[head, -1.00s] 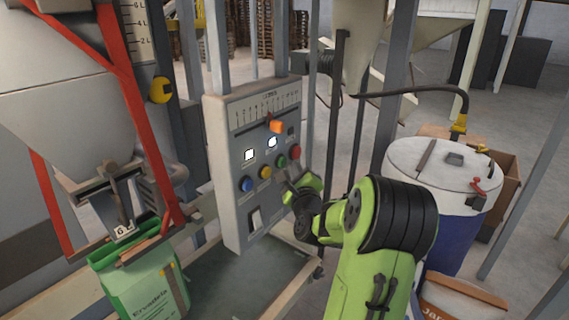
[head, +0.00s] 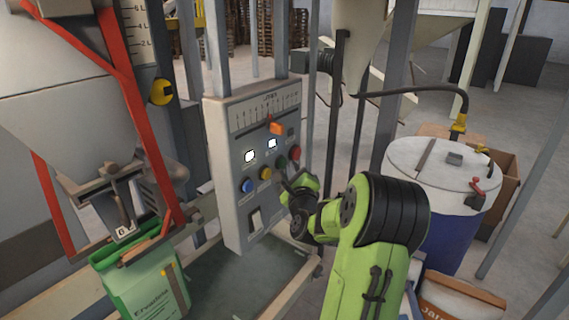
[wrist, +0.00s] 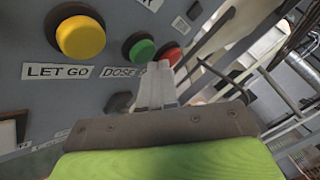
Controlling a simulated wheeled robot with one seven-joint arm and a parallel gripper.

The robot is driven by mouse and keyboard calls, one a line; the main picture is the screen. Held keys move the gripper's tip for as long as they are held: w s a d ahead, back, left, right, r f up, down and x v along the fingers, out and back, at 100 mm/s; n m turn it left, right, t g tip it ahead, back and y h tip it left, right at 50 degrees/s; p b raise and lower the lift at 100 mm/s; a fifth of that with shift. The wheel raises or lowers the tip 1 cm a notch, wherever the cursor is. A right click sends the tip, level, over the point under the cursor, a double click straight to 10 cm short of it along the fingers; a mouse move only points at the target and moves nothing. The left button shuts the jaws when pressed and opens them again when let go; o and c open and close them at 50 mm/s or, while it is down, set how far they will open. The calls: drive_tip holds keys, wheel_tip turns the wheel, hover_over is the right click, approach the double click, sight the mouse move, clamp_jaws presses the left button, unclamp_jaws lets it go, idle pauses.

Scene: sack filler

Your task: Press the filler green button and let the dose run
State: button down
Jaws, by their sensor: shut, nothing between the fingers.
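The green button (head: 281,166) is on the grey control panel (head: 232,215), between a yellow button and a red button. In the wrist view the green button (wrist: 142,50) is a round cap above a label reading DOSE. My gripper (head: 289,178) is shut and empty, close to the panel just below the green button. In the wrist view its fingertips (wrist: 154,68) lie just below and right of the cap, covering part of the label. I cannot tell whether they touch it. A green sack (head: 140,285) hangs open under the filler spout (head: 122,205) at left.
The yellow button (head: 265,173) and blue button (head: 247,185) are left of green; the red button (head: 295,152) is close on its right. Poles stand right of the panel. A lidded blue drum (head: 445,240) stands at right.

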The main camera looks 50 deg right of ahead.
drive_tip(key=shift+w+p, duration=0.55)
drive_tip(key=shift+p, duration=0.05)
idle(0.4)
drive_tip(key=shift+s+b, duration=0.95)
drive_tip(key=shift+s, duration=0.05)
drive_tip(key=shift+d, duration=0.1)
drive_tip(key=s+b, duration=0.4)
drive_tip(key=s, duration=0.2)
drive_tip(key=shift+d+b, duration=0.2)
drive_tip(key=shift+b, duration=0.15)
